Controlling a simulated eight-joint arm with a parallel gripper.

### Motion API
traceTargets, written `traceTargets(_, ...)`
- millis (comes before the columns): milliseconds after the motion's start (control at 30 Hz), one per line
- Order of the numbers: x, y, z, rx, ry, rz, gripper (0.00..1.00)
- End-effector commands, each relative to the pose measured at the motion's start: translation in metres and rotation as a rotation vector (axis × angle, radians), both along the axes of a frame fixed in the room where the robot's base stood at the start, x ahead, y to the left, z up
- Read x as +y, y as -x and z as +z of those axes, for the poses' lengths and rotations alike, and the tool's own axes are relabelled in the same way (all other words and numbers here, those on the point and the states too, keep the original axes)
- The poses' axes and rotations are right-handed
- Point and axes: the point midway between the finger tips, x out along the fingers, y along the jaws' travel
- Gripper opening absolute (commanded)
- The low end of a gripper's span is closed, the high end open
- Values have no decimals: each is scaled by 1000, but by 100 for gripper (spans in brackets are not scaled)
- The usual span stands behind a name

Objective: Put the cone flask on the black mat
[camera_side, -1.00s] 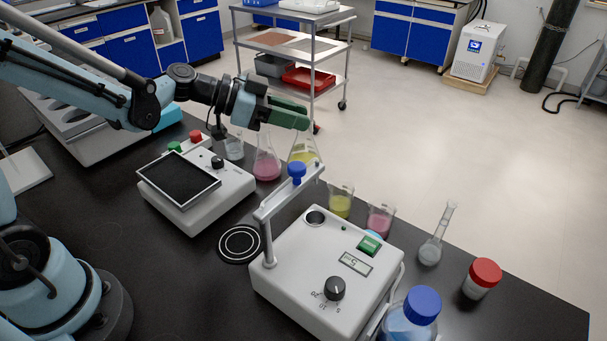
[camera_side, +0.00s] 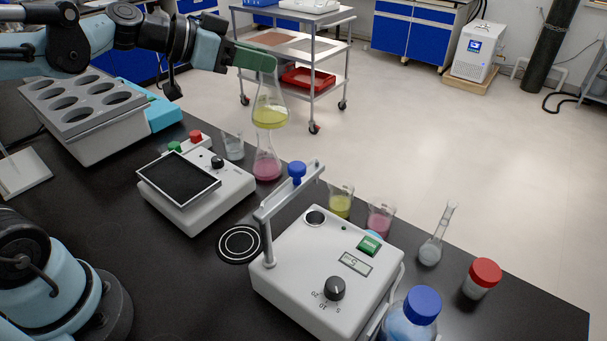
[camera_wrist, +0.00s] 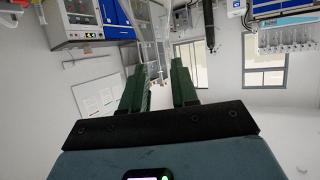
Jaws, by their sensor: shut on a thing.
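A cone flask with yellow liquid (camera_side: 269,116) hangs upright from my gripper (camera_side: 266,62), which is shut on its neck. The flask is in the air, in front of the view of the cart and above a second cone flask with pink liquid (camera_side: 266,168) standing on the bench. In the wrist view, the green fingers of my gripper (camera_wrist: 165,72) show, but the held flask is hard to make out. A round black mat with white rings (camera_side: 226,246) lies flat on the bench, lower left of the held flask, with nothing on it.
A white device with a black square top (camera_side: 178,180) stands left of the mat. A white device with a dial (camera_side: 300,285) and a raised bar (camera_side: 283,190) stands right of it. Beakers (camera_side: 340,203), a round-bottom flask (camera_side: 431,250) and bottles stand further right. A grey rack (camera_side: 85,105) is at left.

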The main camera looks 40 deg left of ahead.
Motion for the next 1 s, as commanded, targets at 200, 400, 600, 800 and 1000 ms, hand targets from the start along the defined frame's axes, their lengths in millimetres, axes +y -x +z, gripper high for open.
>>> traceTargets(200, 15, 19, 20, -11, 2, 105, 0)
traceTargets(400, 20, 24, 26, -16, 3, 138, 0)
traceTargets(600, 11, 11, 15, -7, 2, 76, 0)
traceTargets(800, -9, -10, -12, 3, 1, -58, 0)
traceTargets(1000, -29, -24, -43, 1, 4, -195, 0)
